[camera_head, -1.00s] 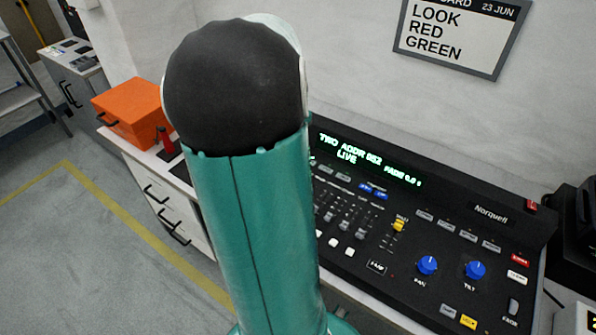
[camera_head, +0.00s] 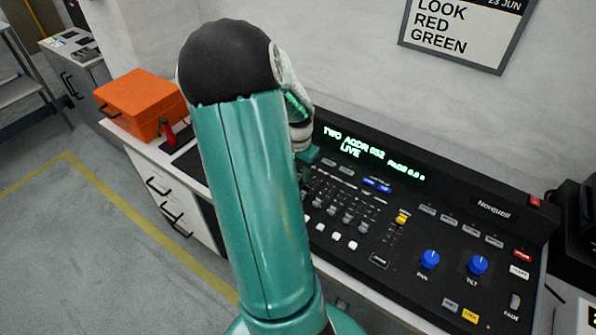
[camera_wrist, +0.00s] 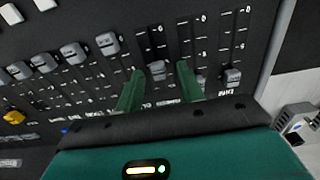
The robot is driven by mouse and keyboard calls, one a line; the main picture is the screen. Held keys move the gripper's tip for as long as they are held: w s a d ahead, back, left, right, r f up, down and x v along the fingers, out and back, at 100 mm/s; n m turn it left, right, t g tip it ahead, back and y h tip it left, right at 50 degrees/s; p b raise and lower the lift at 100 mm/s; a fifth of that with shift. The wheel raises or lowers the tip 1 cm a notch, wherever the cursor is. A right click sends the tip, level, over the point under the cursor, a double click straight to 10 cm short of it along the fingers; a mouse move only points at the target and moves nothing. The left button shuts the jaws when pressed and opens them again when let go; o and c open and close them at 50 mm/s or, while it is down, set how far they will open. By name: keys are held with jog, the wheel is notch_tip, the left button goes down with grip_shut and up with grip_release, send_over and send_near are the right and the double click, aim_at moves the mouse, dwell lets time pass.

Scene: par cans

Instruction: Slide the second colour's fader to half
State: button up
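The black lighting desk (camera_head: 455,215) carries a row of slotted faders with grey caps. My gripper (camera_wrist: 160,69) is over the faders in the wrist view, its two green fingers apart. One grey fader cap (camera_wrist: 157,71) lies between the fingers, near the lower end of its slot in that picture; contact cannot be told. Another cap (camera_wrist: 232,77) is to the right, and several caps (camera_wrist: 73,54) are to the left, higher in the picture. The wall board (camera_head: 466,28) reads LOOK, RED, GREEN. In the head view, my arm hides the desk's left part and most of my gripper.
The desk's lit display (camera_head: 365,150) is behind the faders. A yellow fader cap (camera_head: 402,219) and blue knobs (camera_head: 429,259) are on the right. An orange case (camera_head: 143,103) and a red object (camera_head: 167,132) are on the left. White buttons (camera_head: 336,236) lie in front of the faders.

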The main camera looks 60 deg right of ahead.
jog(key=shift+f, duration=0.25)
grip_shut()
